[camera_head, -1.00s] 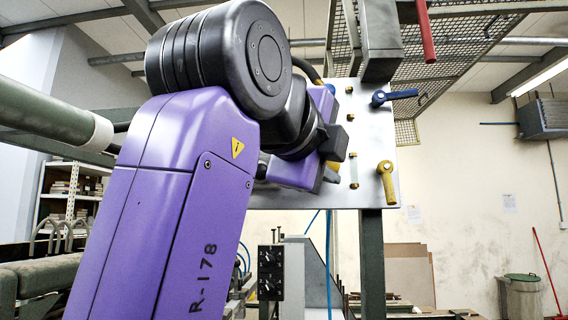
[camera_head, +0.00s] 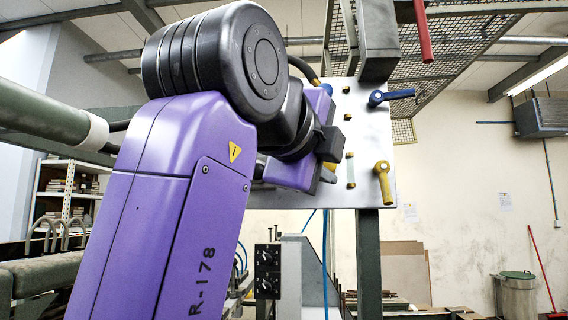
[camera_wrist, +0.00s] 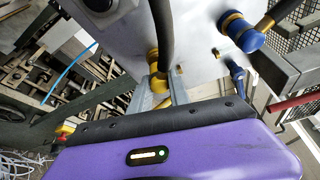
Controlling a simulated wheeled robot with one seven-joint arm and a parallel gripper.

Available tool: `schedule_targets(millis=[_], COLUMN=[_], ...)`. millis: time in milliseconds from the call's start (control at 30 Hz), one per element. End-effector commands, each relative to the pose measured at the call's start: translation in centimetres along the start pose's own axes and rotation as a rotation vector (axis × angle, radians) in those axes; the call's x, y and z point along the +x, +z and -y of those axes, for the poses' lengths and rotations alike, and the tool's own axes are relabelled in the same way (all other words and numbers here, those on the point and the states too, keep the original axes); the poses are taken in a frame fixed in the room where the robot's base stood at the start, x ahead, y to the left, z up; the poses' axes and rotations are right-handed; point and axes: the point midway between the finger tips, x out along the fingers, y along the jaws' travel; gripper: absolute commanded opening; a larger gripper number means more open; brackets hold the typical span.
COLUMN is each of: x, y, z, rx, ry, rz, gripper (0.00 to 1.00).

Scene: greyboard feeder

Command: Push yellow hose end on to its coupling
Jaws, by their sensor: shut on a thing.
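My gripper (camera_wrist: 162,92) is shut, its grey fingers either side of the yellow hose end (camera_wrist: 158,84), just above my purple housing in the wrist view. A dark hose (camera_wrist: 167,32) runs up from there and covers part of the view. A yellow fitting (camera_wrist: 151,58), apparently the yellow coupling on the panel, shows close behind the hose. I cannot tell whether hose end and coupling touch. In the head view my gripper (camera_head: 328,150) is at the panel's left part, with a bit of yellow (camera_head: 331,165) beside it; my wrist hides most of the hose end and coupling.
The pale panel (camera_head: 368,132) carries a blue lever (camera_head: 392,96) and a yellow lever (camera_head: 383,178). A blue coupling (camera_wrist: 240,32) with another hose on it is right of my gripper in the wrist view. A red lever (camera_head: 424,32) hangs above. Machinery lies below.

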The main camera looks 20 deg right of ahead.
Motion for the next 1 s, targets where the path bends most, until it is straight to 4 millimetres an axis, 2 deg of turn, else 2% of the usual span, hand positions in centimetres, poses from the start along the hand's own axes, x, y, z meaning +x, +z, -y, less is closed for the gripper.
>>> schedule_targets(millis=[500,533,633,667,1000], x=[0.89,0.91,0.88,0.88,0.63], y=[0.39,0.40,0.39,0.38,0.39], z=[0.03,0.02,0.01,0.01,-0.04], rx=[0.000,0.000,0.000,0.000,0.000], ry=[0.000,0.000,0.000,0.000,0.000], rz=[0.000,0.000,0.000,0.000,0.001], gripper=[0.00,0.24,0.44,0.48,0.48])
